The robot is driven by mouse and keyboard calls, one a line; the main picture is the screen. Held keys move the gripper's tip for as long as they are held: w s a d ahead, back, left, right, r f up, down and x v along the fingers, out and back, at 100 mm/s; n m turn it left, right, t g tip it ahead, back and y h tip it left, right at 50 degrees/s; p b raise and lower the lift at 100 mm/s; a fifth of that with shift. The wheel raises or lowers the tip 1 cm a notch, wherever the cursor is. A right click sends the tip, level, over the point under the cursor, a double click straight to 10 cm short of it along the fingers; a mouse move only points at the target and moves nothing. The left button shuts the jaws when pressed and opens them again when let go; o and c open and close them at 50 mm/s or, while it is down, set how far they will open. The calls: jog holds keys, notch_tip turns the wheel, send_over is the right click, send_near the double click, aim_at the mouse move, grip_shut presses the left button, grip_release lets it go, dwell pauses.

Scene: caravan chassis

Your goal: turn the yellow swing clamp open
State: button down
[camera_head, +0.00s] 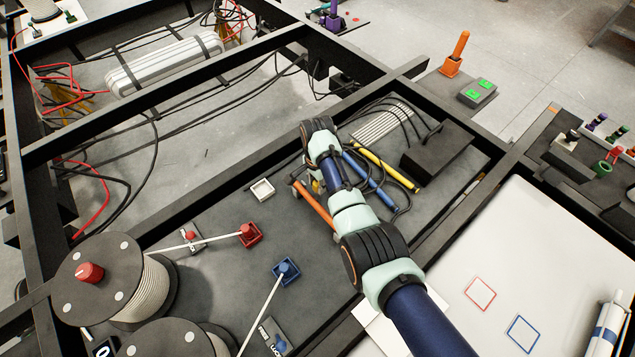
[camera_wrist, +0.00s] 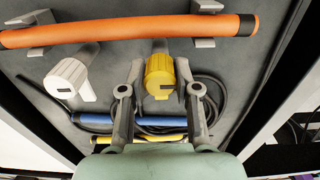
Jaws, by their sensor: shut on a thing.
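The yellow swing clamp (camera_wrist: 158,70) is in the middle of the wrist view, just beside the long orange tube (camera_wrist: 110,33). My gripper (camera_wrist: 160,84) has one finger on each side of the clamp's yellow knob and is shut on it. In the head view only a small yellow patch of the clamp (camera_head: 316,186) shows beside my arm; the rest is hidden. A white swing clamp (camera_wrist: 68,78) stands to the left in the wrist view, apart from my gripper. The orange tube also shows in the head view (camera_head: 314,205), partly behind my arm.
Grey brackets (camera_wrist: 205,24) hold the orange tube. A blue tube (camera_head: 370,180) and a yellow tube (camera_head: 388,166) lie near my wrist among black cables. A black box (camera_head: 437,152) stands to the right. Dark chassis beams (camera_head: 200,200) surround the panel.

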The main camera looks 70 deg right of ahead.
jog(key=shift+n, duration=0.3)
jog(key=n+p, duration=0.2)
jog(key=n, duration=0.1)
jog(key=shift+r, duration=0.1)
jog(key=n+p, duration=0.1)
jog(key=n, duration=0.8)
jog(key=shift+n, duration=0.3)
jog(key=n, duration=0.4)
jog(key=shift+n+p, duration=0.3)
jog(key=shift+p, duration=0.1)
jog(key=c, duration=0.8)
grip_release()
jog(key=shift+c, duration=0.2)
